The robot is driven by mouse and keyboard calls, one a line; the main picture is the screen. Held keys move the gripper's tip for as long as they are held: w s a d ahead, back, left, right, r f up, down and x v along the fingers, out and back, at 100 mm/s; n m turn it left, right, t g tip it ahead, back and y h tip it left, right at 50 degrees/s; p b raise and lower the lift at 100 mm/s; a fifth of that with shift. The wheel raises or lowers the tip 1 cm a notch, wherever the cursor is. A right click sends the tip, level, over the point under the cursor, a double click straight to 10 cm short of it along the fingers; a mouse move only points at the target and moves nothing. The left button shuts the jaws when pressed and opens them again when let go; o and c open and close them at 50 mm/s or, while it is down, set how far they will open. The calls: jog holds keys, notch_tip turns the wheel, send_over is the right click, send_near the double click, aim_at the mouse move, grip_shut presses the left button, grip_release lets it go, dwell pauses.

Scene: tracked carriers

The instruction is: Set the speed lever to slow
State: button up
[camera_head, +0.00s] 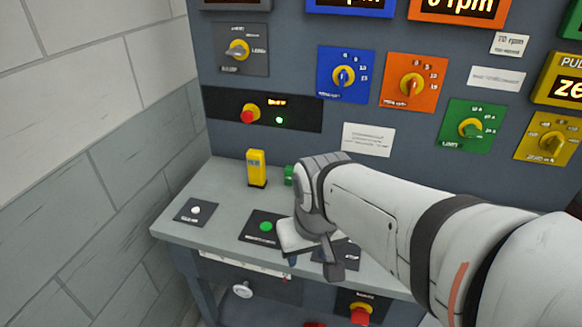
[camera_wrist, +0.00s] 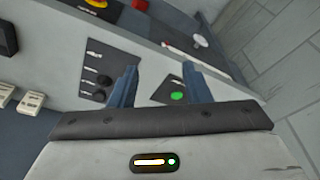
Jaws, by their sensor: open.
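No part is clearly readable as the speed lever. In the wrist view, a dark panel (camera_wrist: 95,65) on the grey desk carries several white marks and black knobs; it may be the lever's panel, but its labels are too small to read. In the head view my arm mostly hides that part of the desk. In the head view my gripper (camera_head: 292,259) is over the desk, right of the green button (camera_head: 266,226).
A yellow upright block (camera_head: 256,168) stands at the desk's back. A white button panel (camera_head: 195,211) is at the left. Below the desk edge are a white round knob (camera_head: 242,290) and a red knob (camera_head: 360,314). The wall carries several coloured dials. A brick wall (camera_head: 105,150) bounds the left.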

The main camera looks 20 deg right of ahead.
jog(key=w+d+m+g+p, duration=0.1)
jog(key=w+d, duration=0.3)
jog(key=w+d+m+g+h+p, duration=0.1)
jog(key=w+d, duration=0.3)
jog(key=w+d+m+g+p, duration=0.1)
jog(key=w+d+m, duration=0.1)
jog(key=w+d, duration=0.2)
jog(key=shift+d, duration=0.1)
jog(key=f, duration=0.7)
jog(key=shift+s+d+f, duration=0.15)
jog(key=shift+d, duration=0.25)
jog(key=shift+c, duration=0.5)
grip_shut()
